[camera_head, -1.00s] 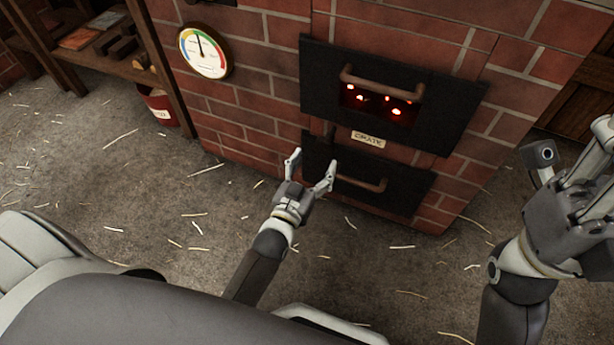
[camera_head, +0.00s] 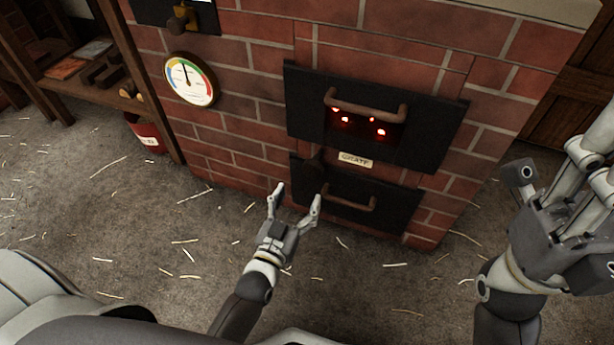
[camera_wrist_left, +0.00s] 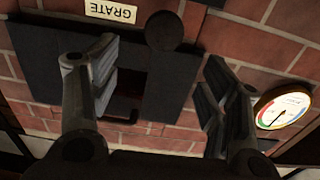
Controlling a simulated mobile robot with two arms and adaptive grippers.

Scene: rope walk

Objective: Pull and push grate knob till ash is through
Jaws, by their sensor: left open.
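The grate knob (camera_head: 313,172) is a dark round knob on the brick furnace front, left of the GRATE label (camera_head: 355,160). It also shows in the left wrist view (camera_wrist_left: 164,31), where the label (camera_wrist_left: 110,11) appears upside down. My left gripper (camera_head: 296,195) is open and empty, its fingers pointing at the furnace just below the knob in the head view. In the left wrist view the knob shows beyond the fingers, between them and toward the top; no contact shows. My right gripper (camera_head: 560,195) is at the right edge, away from the knob and partly cut off.
Above the knob is a black firebox door (camera_head: 300,110) with a copper handle (camera_head: 365,108) and glowing embers. A lower black door (camera_head: 395,210) has its own handle (camera_head: 348,200). A gauge (camera_head: 190,80) hangs left. A red bucket (camera_head: 147,133) stands by the shelf. Straw litters the floor.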

